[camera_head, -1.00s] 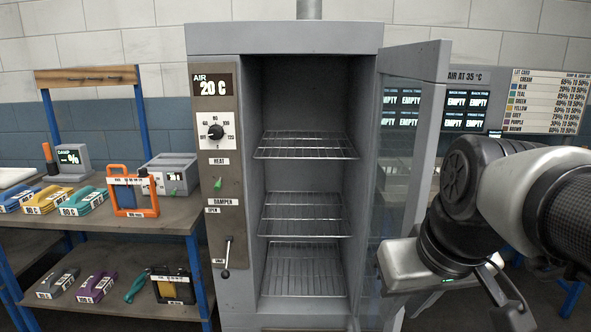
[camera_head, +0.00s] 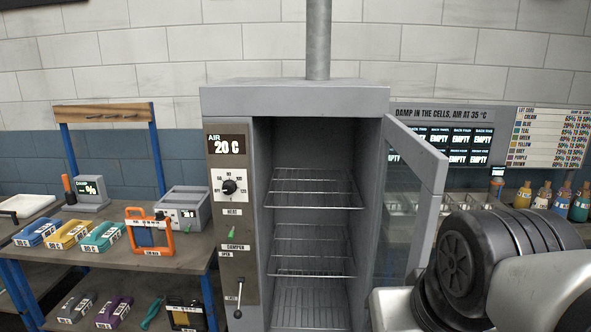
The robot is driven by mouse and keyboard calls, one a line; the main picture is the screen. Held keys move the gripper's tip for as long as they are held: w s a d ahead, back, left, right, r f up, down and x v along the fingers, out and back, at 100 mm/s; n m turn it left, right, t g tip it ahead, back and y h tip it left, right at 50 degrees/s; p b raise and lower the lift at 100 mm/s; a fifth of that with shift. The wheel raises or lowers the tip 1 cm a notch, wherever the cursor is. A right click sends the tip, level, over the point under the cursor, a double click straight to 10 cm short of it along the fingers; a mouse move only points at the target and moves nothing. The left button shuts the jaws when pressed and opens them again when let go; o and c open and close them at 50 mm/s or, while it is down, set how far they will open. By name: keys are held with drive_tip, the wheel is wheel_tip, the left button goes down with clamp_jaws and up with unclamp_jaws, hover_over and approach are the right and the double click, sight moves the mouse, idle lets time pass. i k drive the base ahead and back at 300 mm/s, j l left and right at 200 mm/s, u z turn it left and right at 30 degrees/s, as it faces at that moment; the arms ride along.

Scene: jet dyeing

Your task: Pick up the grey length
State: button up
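The grey length (camera_head: 78,307) lies on the lower shelf of the rack at the left, near the bottom edge of the picture. It is a dark grey folded bundle with a white label. The purple length (camera_head: 115,311) lies just to its right. My arm shows at the lower right, in front of the oven's open door, far from the grey length. My gripper is out of the picture, so its fingers and anything in them are hidden.
The oven (camera_head: 228,268) stands in the middle with its glass door (camera_head: 411,190) open to the right and wire racks (camera_head: 312,190) bare. Blue (camera_head: 37,232), yellow (camera_head: 70,234) and teal (camera_head: 103,236) lengths lie on the upper bench, above the lower shelf.

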sight(78, 307)
drive_tip(key=k+l+u, duration=0.45)
drive_tip(key=k+l, duration=0.85)
drive_tip(key=l+u, duration=0.1)
drive_tip(key=u, duration=1.1)
drive_tip(key=i+j+u, duration=0.25)
drive_tip(key=i, duration=0.7)
drive_tip(key=i+u, duration=0.3)
drive_tip(key=i, duration=2.3)
